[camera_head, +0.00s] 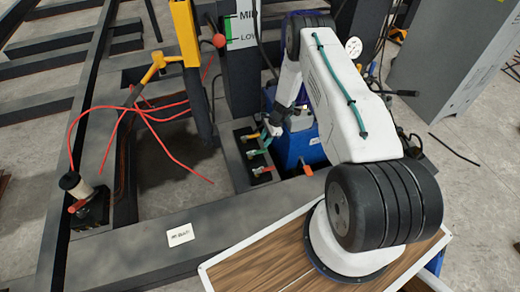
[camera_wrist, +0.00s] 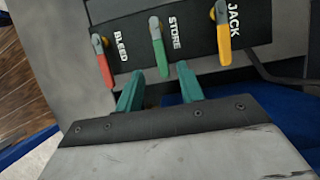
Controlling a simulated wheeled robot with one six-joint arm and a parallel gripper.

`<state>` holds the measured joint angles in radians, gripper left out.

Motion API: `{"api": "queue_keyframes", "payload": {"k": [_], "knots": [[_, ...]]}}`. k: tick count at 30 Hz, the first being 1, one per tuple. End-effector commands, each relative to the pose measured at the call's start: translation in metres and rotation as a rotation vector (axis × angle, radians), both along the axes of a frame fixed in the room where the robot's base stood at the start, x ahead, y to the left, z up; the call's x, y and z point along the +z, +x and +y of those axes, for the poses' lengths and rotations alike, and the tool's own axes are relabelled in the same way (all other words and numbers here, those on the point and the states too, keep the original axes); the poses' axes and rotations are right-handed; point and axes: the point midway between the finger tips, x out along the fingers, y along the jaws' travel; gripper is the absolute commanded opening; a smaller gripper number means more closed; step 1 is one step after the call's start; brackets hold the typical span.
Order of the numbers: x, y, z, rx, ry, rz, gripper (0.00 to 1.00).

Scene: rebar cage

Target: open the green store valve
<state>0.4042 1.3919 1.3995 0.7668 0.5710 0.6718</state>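My gripper (camera_wrist: 160,69) has two teal fingers, apart, with nothing held. The handle's free end shows between the two fingertips; I cannot tell whether it is between them in depth or farther off. No contact is visible. In the head view my gripper (camera_head: 268,131) is close over the valve panel (camera_head: 241,172), and the handles there are small and partly covered.
The red BLEED handle (camera_wrist: 104,67) is close left of the store handle, and the yellow JACK handle (camera_wrist: 224,42) is to its right. A blue box (camera_head: 307,146) stands right of the panel. Red hoses (camera_head: 160,115) and a yellow post (camera_head: 186,35) are at left.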

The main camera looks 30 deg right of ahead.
Motion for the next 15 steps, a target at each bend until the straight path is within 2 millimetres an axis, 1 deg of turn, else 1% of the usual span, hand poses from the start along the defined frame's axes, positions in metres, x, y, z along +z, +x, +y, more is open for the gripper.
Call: {"api": "queue_keyframes", "payload": {"k": [9, 12, 15], "knots": [[-0.046, 0.003, 0.019, 0.002, 0.0, 0.001, 0.38], [-0.057, 0.004, 0.024, 0.002, 0.0, 0.0, 0.38], [-0.064, 0.005, 0.027, 0.002, 0.0, 0.0, 0.38]]}}
